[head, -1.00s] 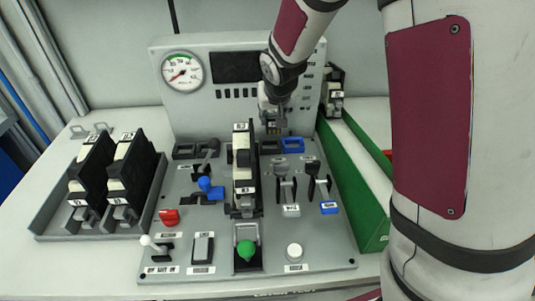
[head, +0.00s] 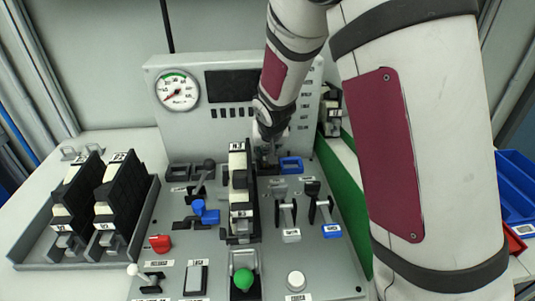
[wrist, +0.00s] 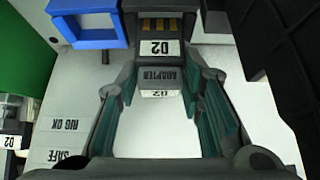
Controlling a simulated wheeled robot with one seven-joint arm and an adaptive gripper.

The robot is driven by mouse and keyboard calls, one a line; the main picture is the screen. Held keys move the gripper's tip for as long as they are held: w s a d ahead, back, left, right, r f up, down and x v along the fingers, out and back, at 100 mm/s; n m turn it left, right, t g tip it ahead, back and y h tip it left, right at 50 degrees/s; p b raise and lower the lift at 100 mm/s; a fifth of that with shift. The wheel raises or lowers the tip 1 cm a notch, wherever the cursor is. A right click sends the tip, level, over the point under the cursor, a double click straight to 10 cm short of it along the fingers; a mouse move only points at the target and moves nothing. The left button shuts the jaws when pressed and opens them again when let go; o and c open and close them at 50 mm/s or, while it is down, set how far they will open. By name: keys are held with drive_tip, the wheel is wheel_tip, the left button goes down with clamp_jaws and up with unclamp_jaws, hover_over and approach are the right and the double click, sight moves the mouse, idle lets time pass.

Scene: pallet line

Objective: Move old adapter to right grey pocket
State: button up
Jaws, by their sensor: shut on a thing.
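The adapter (wrist: 160,78), a dark block with white D2 labels and gold contacts, sits between the fingers of my gripper (wrist: 158,92) in the wrist view. My gripper is shut on it. In the head view my gripper (head: 265,150) is low at the back of the sloped panel, just left of the blue pocket (head: 291,164). The blue pocket also shows in the wrist view (wrist: 86,38). My gripper hides the spot beside the blue pocket, and I cannot tell whether the adapter is in a pocket. Dark grey pockets (head: 178,173) are at the panel's back left.
A tall black-and-white module (head: 239,185) stands close left of my gripper. Levers (head: 287,218) and a green button (head: 243,279) are on the panel. Two similar modules stand in a grey tray (head: 140,235) at left. A green wall (head: 345,200) borders the right; blue bins (head: 515,180) lie beyond.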

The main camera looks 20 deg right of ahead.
drive_tip(key=shift+f, duration=0.85)
drive_tip(key=shift+f, duration=0.1)
drive_tip(key=shift+f, duration=0.15)
drive_tip(key=o, duration=0.9)
drive_tip(key=shift+r, duration=0.2)
